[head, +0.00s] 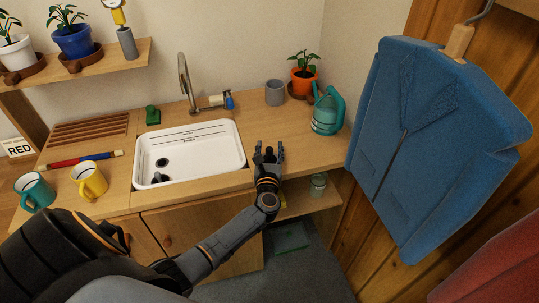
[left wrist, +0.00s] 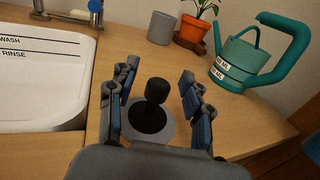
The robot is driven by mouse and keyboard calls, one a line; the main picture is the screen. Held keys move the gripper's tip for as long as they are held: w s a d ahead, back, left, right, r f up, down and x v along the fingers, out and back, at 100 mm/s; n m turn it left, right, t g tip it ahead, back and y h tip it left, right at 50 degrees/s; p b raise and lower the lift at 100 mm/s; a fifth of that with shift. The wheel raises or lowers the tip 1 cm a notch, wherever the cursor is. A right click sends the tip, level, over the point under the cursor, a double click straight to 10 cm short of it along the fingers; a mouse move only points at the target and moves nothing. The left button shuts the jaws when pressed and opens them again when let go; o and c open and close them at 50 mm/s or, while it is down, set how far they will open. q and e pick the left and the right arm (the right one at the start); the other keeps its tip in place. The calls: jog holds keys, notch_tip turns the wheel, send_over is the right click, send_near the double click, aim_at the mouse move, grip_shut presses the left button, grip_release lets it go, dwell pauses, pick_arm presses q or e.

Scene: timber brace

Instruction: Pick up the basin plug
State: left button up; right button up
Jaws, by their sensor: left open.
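The basin plug (left wrist: 152,110), black with an upright knob, stands on a grey round disc (left wrist: 168,127) on the wooden counter, right of the basin. It also shows small and dark in the head view (head: 270,153). My left gripper (left wrist: 158,88) is open, with one finger on each side of the plug and visible gaps between. In the head view my left gripper (head: 269,148) reaches over the counter's front part. My right gripper is not in view.
The white basin (head: 232,160) lies left of my gripper, with a dark drain (head: 162,162) and a dark item (head: 159,178) in it. A teal watering can (head: 327,112), grey cup (head: 275,93) and orange potted plant (head: 302,82) stand behind. A blue jacket (head: 430,140) hangs right.

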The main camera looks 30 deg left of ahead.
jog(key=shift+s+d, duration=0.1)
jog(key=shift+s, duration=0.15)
pick_arm(q)
grip_shut()
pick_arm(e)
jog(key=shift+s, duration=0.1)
pick_arm(q)
jog(key=shift+r, duration=0.1)
